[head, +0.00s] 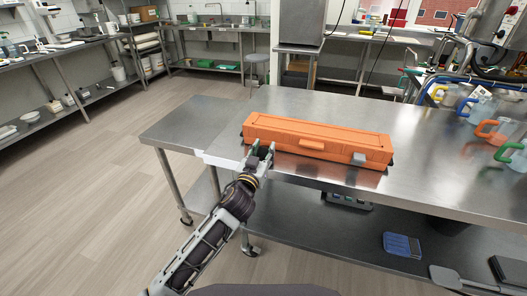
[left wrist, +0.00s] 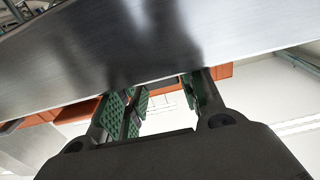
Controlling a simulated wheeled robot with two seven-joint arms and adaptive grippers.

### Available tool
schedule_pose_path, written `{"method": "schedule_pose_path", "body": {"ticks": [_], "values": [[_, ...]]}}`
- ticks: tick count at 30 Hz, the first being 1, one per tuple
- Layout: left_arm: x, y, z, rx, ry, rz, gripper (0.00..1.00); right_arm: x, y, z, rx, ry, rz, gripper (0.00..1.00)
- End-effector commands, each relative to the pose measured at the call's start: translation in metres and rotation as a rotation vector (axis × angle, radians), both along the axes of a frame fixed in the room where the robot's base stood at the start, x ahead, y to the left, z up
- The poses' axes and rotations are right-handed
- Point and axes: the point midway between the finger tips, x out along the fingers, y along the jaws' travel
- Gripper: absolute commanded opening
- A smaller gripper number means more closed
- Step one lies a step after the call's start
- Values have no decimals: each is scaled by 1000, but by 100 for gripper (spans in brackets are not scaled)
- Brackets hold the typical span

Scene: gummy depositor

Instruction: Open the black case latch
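A long orange case (head: 335,136) lies closed on the steel table, not black as the task words it. A grey latch (head: 358,158) sits on its front near the right end, and an orange handle (head: 312,144) is at the middle of the front. My left gripper (head: 262,155) is at the front left end of the case, fingers apart and pointing towards it. Any latch there is hidden behind the fingers. In the left wrist view the green-padded fingers (left wrist: 160,103) are apart with nothing between them, and orange case parts (left wrist: 82,111) show behind. My right gripper is not in view.
The steel table (head: 440,180) is clear to the right of the case. Clear jugs with coloured handles (head: 488,130) stand at its far right. A blue scale (head: 402,245) is on the lower shelf. The floor at the left is free.

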Motion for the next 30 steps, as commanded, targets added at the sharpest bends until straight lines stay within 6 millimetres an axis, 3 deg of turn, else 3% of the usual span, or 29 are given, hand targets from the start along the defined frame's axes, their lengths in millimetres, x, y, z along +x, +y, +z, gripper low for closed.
{"method": "schedule_pose_path", "body": {"ticks": [3, 17, 30], "values": [[0, 0, 0, 0, 1, 1, 54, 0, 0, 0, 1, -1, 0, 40], [-2, 2, -2, 1, 3, 2, 54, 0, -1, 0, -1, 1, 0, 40], [-31, 11, -3, 0, 3, 2, 54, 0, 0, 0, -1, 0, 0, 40]]}}
